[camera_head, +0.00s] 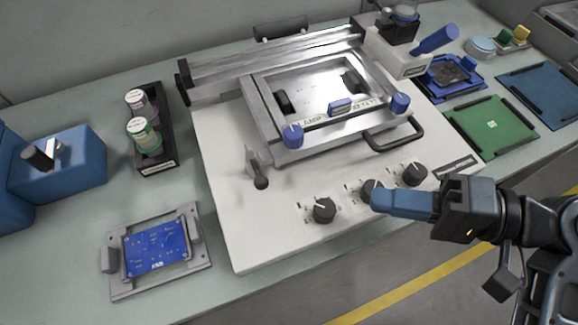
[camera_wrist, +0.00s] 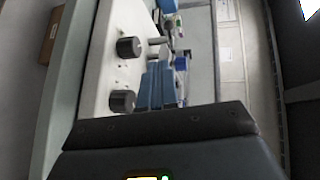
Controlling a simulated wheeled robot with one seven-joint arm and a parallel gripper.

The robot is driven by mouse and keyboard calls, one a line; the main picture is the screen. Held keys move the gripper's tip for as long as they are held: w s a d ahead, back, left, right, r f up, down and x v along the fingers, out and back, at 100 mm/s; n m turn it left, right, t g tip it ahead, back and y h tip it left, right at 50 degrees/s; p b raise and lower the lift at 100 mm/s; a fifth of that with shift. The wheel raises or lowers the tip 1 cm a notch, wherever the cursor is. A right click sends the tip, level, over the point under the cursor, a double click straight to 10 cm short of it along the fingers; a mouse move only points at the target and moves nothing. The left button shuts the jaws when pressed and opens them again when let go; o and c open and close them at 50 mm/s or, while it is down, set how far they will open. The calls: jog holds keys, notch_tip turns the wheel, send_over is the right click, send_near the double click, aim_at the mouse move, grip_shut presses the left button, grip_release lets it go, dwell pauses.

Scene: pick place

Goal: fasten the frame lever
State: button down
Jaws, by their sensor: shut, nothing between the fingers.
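The white machine (camera_head: 225,215) carries a metal frame (camera_head: 262,112) with blue knobs at its front corners. A small grey lever with a dark ball end (camera_head: 260,178) stands on the machine's top, left of the frame's front; I take it as the frame lever. Whether it is fastened cannot be told. My gripper (camera_head: 376,201) has its blue fingers closed and empty, pointing left at the machine's front right, over the middle black dial. The lever is well to its left. In the wrist view the closed fingers (camera_wrist: 158,76) are beside black dials.
Black dials (camera_head: 324,210) line the machine's front edge, with a black handle (camera_head: 397,136) behind them. A blue board in a grey holder (camera_head: 112,262) lies front left. Jars in a black rack (camera_head: 158,160) stand left. A green board (camera_head: 490,124) lies right.

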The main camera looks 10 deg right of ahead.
jog(key=shift+w+r+n+g+y, duration=0.1)
jog(key=shift+r+n+g+y, duration=0.35)
jog(key=shift+r, duration=0.35)
jog(key=p, duration=0.1)
send_near(254, 164)
jog(key=a, duration=0.1)
jog(key=s+a, duration=0.1)
jog(key=a, duration=0.1)
jog(key=a+f, duration=0.1)
jog(key=shift+s+a, duration=0.25)
jog(key=shift+s, duration=0.05)
